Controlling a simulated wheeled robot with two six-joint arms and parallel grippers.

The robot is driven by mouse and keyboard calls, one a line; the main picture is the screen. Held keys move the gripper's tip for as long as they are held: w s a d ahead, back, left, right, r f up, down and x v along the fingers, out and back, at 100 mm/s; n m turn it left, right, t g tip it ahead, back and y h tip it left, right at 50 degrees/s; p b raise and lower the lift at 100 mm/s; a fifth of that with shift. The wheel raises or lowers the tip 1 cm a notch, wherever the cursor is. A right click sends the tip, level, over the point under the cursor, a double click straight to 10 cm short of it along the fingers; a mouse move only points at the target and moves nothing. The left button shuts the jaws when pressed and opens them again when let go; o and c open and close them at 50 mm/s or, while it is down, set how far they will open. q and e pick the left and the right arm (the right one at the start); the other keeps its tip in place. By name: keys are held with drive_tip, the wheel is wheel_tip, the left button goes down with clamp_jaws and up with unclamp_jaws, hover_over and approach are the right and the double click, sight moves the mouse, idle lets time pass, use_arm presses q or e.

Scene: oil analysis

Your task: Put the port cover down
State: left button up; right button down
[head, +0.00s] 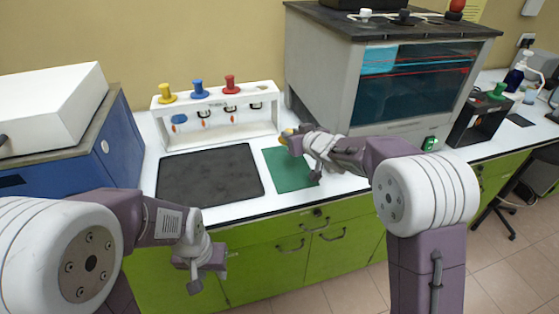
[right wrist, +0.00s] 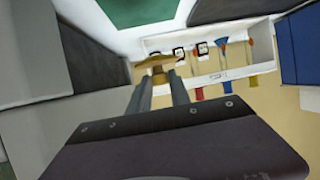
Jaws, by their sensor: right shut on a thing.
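My right gripper (head: 291,138) is shut on a small brass-coloured piece, which looks like the port cover (head: 286,133). The cover (right wrist: 155,62) also shows in the right wrist view, between the fingertips (right wrist: 162,76). In the head view it appears just behind the green mat (head: 292,180) and right of the white rack (head: 160,128). Its height above the bench is hard to tell. My left gripper (head: 201,276) hangs in front of the bench, apart from everything; its jaw opening is not clear.
A black mat (head: 210,175) lies left of the green mat. The rack carries yellow, blue and red knobs on top and several hanging items. A grey cabinet with a dark window (head: 415,90) stands to the right. A blue box (head: 118,150) stands at the left.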

drive_tip(key=shift+w+a, duration=0.15)
drive_tip(key=shift+w, duration=0.05)
drive_tip(key=f+b, duration=0.2)
drive_tip(key=s+f+b, duration=0.1)
drive_tip(key=f, duration=0.1)
drive_tip(key=shift+d+f, duration=0.1)
drive_tip(key=shift+d, duration=0.25)
drive_tip(key=shift+w+f, duration=0.15)
drive_tip(key=shift+f, duration=0.2)
drive_tip(key=shift+w+a+f, duration=0.1)
drive_tip(key=shift+w+a, duration=0.05)
drive_tip(key=b, duration=0.3)
hover_over(291, 170)
wheel_tip(291, 170, down, 4)
drive_tip(key=shift+f, duration=0.15)
drive_tip(key=shift+w+f, duration=0.1)
drive_tip(key=shift+f, duration=0.2)
drive_tip(key=shift+r, duration=0.1)
